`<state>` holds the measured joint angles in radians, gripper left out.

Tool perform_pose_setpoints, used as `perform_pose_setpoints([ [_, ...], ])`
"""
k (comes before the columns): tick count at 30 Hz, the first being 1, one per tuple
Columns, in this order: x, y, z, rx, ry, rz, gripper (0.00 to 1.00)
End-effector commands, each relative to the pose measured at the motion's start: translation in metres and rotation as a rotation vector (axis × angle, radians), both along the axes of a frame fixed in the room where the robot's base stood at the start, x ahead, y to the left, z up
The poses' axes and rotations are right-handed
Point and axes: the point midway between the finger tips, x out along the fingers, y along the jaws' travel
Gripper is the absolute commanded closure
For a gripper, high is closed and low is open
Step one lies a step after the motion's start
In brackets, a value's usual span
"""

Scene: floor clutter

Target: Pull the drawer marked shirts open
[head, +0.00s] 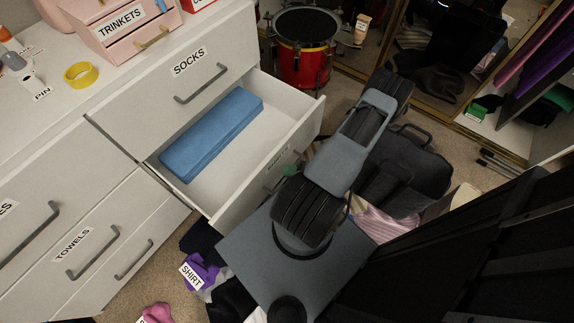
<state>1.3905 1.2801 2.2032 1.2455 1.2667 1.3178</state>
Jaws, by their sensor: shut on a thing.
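The drawer marked shirts (240,203) stands well open below the socks drawer (150,82). Its label (278,157) is seen at a steep angle and is hard to read. A folded blue cloth (212,135) lies inside, towards the left, with bare white floor beside it. My gripper (283,178) is at the drawer's front, mostly hidden by my arm. It is shut on the drawer's handle (268,188), of which only a little shows.
Clothes, including a purple shirt (203,272), lie on the carpet below the drawer. A red drum (304,62) stands behind the open drawer. A dark bag (408,170) and striped cloth (385,222) lie to the right. The towels drawer (92,240) is shut.

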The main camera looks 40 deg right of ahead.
Motion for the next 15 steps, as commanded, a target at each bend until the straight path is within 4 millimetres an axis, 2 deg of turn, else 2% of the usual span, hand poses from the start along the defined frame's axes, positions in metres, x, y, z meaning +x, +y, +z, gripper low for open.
perform_pose_setpoints([
  [14, -0.0058, -0.0023, 0.0002, 0.001, 0.0, -0.004, 1.0],
  [15, -0.0058, -0.0024, 0.0002, 0.0, 0.0, -0.005, 0.85],
])
